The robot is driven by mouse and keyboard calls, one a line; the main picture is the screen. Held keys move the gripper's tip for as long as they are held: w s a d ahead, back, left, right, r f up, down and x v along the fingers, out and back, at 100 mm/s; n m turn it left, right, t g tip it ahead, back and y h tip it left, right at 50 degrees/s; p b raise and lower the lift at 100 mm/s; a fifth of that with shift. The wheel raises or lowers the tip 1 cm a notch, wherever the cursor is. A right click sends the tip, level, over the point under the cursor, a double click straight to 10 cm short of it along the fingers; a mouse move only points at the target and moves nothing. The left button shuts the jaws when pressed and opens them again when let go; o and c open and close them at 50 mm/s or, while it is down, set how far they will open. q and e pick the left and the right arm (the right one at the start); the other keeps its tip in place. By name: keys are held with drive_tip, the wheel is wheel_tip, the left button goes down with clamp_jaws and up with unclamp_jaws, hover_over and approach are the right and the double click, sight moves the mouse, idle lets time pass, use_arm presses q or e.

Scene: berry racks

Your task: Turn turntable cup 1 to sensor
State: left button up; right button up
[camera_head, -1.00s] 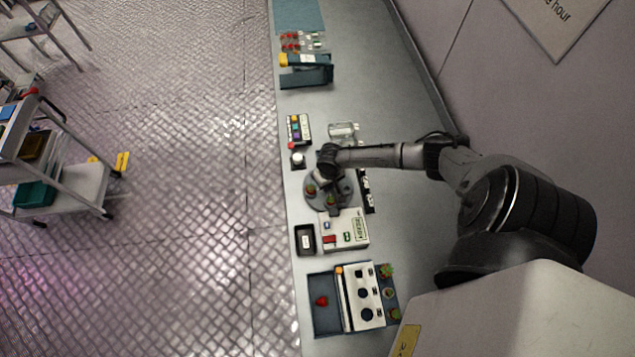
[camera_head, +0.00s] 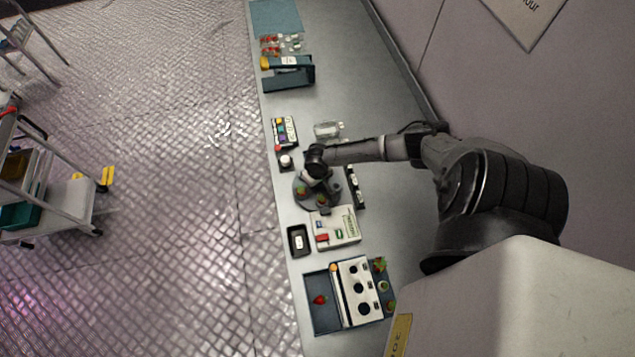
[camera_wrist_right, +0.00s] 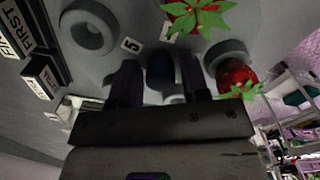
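The grey round turntable (camera_head: 310,203) stands on the long bench, with cups and red berries with green leaves on it. In the right wrist view an empty ring-shaped cup (camera_wrist_right: 90,28) lies left of a label "5" (camera_wrist_right: 132,45). A berry (camera_wrist_right: 195,14) is at top centre, and another berry (camera_wrist_right: 238,75) is beside a cup (camera_wrist_right: 226,50) at right. My right gripper (camera_wrist_right: 160,80) is low over the turntable; its fingers stand apart on either side of a dark upright peg (camera_wrist_right: 160,68), with narrow gaps showing. Which cup is number 1 is not readable. My left gripper is out of view.
A white box with red and green panels (camera_head: 343,224) sits just below the turntable, beside a black tray (camera_head: 299,241). Black label blocks (camera_head: 356,188) stand close at right. A button panel (camera_head: 284,131) and a white knob (camera_head: 285,160) are above left.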

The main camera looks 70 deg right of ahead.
drive_tip(key=shift+o, duration=1)
wheel_tip(320, 180, up, 14)
drive_tip(key=shift+f, duration=0.1)
idle(0.5)
